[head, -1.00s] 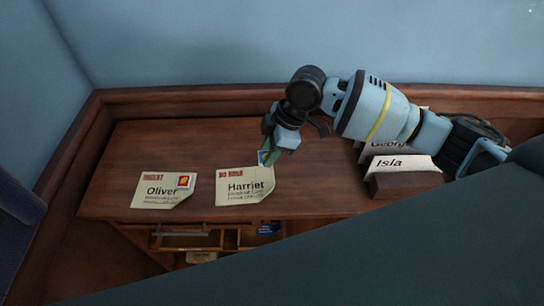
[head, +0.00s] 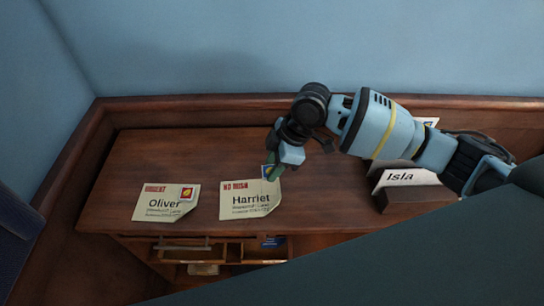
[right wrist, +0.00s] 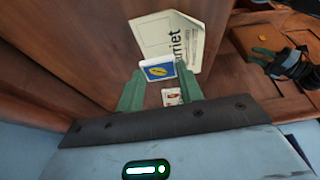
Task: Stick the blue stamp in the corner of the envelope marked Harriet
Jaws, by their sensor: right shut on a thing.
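The Harriet envelope (head: 240,208) lies flat on the desk, cream with a red mark at its top left. My right gripper (head: 273,168) is above its top right corner, shut on the blue stamp (head: 267,172). In the right wrist view the stamp (right wrist: 158,69) is blue with a yellow shape and a white border, at the tips of my green fingers (right wrist: 160,88). It overlaps the edge of the envelope (right wrist: 168,38); whether they touch I cannot tell. What looks like my left gripper (right wrist: 266,53) shows at the right of that view; its jaws are unclear.
The Oliver envelope (head: 166,204), with a red and yellow stamp, lies to the left. A wooden holder (head: 408,202) with the Isla card (head: 400,177) stands at the right. An open drawer (head: 215,250) is at the desk front. Desk left of the envelopes is bare.

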